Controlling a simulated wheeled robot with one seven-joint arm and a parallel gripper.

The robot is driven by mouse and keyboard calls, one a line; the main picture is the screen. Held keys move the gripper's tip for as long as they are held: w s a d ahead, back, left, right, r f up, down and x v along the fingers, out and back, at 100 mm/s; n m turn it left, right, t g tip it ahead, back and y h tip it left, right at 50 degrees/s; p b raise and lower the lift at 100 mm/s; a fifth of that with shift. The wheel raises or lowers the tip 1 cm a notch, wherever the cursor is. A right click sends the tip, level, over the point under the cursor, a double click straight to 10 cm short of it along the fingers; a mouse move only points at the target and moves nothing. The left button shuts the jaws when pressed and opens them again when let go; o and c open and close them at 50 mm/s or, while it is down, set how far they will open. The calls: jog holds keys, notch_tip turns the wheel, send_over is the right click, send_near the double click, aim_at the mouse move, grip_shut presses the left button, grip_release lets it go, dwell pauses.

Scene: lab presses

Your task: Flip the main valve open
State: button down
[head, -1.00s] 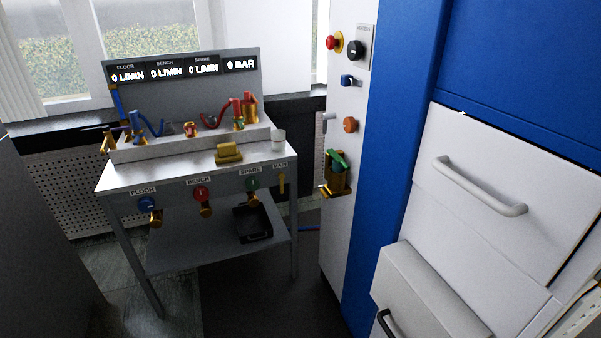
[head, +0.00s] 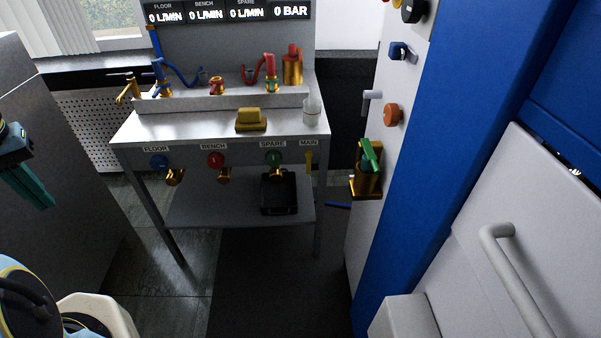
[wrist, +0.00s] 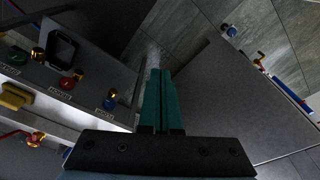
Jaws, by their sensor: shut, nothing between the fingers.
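The display above reads 0 BAR. My gripper (head: 43,203) is at the left edge of the head view, well left of the bench and apart from the valve. In the wrist view its green fingers (wrist: 161,78) are together with nothing between them. The wrist view shows the bench front turned around, with the blue floor knob (wrist: 110,103) nearest the fingers; I cannot make out the main valve there.
The blue floor knob (head: 159,162), red bench knob (head: 215,160) and green spare knob (head: 273,157) line the panel. A black tray (head: 265,207) sits on the lower shelf. A white-and-blue cabinet (head: 409,190) stands right of the bench. Floor (head: 250,285) before the bench is clear.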

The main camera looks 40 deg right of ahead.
jog(key=w+d+f+t+h+b, duration=0.2)
jog(key=w+d+f+b, duration=0.4)
jog(key=d+f+b, duration=0.5)
jog(key=w+d+f+t+h+b, duration=0.25)
jog(key=w+d+f+b, duration=0.5)
jog(key=f, duration=0.45)
jog(key=s+d+f+g+h+b, duration=0.1)
jog(key=d+f+h+b, duration=0.2)
jog(key=d+f+b, duration=0.45)
jog(key=s+d+f+g+h+b, duration=0.15)
jog(key=d+h+b, duration=0.3)
jog(key=d, duration=0.55)
jog(key=s+d+f+n+g+h+b, duration=0.1)
jog(key=s+d+n+h+b, duration=0.1)
jog(key=s+d+h+b, duration=0.3)
jog(key=s+d+b, duration=0.1)
jog(key=d+b, duration=0.1)
jog(key=d, duration=0.2)
jog(key=shift+d+f+g+h+b, duration=0.15)
jog(key=shift+f+g+h+b, duration=0.15)
jog(key=shift+g+h+b, duration=0.1)
